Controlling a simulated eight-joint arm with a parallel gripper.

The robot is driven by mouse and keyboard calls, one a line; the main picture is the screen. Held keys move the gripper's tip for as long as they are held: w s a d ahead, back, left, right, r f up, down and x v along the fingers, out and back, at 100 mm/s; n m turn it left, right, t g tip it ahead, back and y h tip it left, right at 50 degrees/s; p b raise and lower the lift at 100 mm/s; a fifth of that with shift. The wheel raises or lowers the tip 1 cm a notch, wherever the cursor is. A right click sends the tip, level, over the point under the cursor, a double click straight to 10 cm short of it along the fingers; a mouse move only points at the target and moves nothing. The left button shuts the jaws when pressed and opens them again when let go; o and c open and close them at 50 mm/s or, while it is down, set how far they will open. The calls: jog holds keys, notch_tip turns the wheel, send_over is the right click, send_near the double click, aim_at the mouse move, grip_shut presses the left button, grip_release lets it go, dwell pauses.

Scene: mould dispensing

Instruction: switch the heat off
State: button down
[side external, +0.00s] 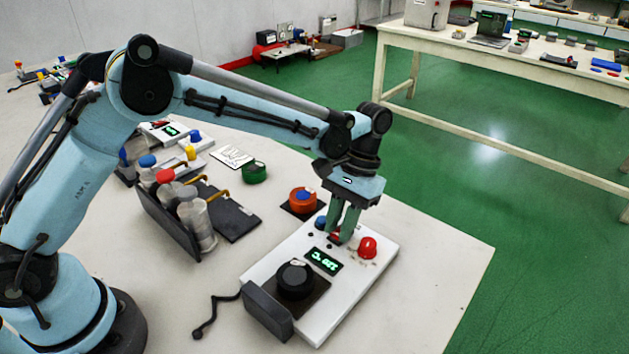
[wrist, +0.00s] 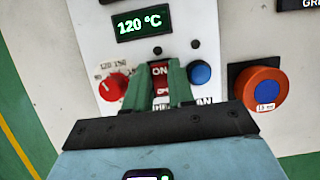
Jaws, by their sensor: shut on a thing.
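A white heater unit (side external: 367,274) lies on the bench with a lit green display (side external: 323,261); it reads 120 °C in the wrist view (wrist: 142,23). A red switch (wrist: 160,70) marked ON sits below the display there. My gripper (side external: 341,234) points down at the panel, its green fingers shut on the switch from both sides. The fingers hide part of the switch; its lower lettering is only partly legible. A red dial (wrist: 112,87) is left of the fingers and a blue button (wrist: 199,73) right of them.
A black round pot (side external: 295,279) sits on the unit's dark plate. An orange mould (side external: 302,200) with a blue centre stands just beyond the unit, close to my gripper. A rack of capped bottles (side external: 180,205) and a green disc (side external: 253,172) are farther left.

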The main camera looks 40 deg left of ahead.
dwell(0.3)
jog(key=c, duration=1.2)
grip_release()
jog(key=shift+c, duration=0.2)
jog(key=v, duration=1.2)
jog(key=shift+w, duration=0.15)
